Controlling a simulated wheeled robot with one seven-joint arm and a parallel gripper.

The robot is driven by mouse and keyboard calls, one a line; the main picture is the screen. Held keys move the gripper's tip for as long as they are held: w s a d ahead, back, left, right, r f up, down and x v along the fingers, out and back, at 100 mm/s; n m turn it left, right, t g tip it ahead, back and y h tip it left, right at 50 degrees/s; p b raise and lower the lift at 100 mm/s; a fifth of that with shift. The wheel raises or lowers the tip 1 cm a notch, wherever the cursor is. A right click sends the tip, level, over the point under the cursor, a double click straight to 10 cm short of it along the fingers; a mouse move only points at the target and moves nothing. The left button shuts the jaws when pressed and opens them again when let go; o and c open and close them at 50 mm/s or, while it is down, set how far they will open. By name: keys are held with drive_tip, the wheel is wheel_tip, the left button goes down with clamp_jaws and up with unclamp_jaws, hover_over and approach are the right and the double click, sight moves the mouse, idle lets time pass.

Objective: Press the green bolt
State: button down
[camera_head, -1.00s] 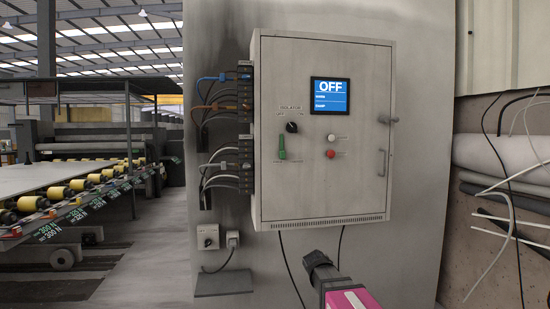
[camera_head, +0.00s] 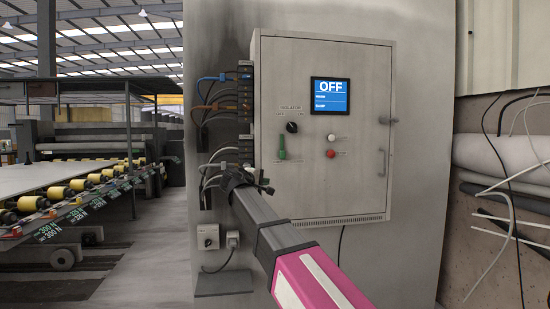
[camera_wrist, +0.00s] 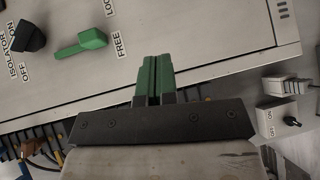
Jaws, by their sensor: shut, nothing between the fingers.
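The green bolt (camera_head: 282,147) is a small handle on the front of the grey cabinet, left of centre, below the black isolator knob (camera_head: 292,127). My gripper (camera_head: 266,188) is in front of the cabinet's lower left part, below the bolt in the head view. In the wrist view its green fingers (camera_wrist: 156,62) are shut together with nothing between them. They are right of the bolt and apart from it in the picture.
The cabinet (camera_head: 350,185) has a blue screen (camera_head: 330,96) reading "OFF", a white button (camera_head: 331,138) and a red button (camera_head: 331,154). Cables and connectors (camera_head: 245,90) line its left side. A small switch box (camera_head: 208,237) is on the wall at lower left.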

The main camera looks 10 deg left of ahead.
drive_tip(key=s+a+r+t, duration=0.2)
drive_tip(key=a+r, duration=0.3)
drive_tip(key=r, duration=0.4)
drive_tip(key=shift+n, duration=0.4)
drive_tip(key=shift+s+r, duration=0.1)
approach(280, 155)
drive_tip(key=w, duration=0.2)
drive_tip(key=w+a, duration=0.1)
drive_tip(key=w, duration=0.2)
drive_tip(key=shift+w+d, duration=0.3)
drive_tip(key=shift+d, duration=0.65)
drive_tip(key=shift+w+d, duration=0.25)
drive_tip(key=shift+d, duration=0.75)
drive_tip(key=shift+w+d, duration=0.2)
drive_tip(key=shift+d, duration=0.5)
drive_tip(key=shift+w+d, duration=0.2)
drive_tip(key=shift+d, duration=0.55)
drive_tip(key=shift+w+d, duration=0.2)
drive_tip(key=shift+d, duration=0.5)
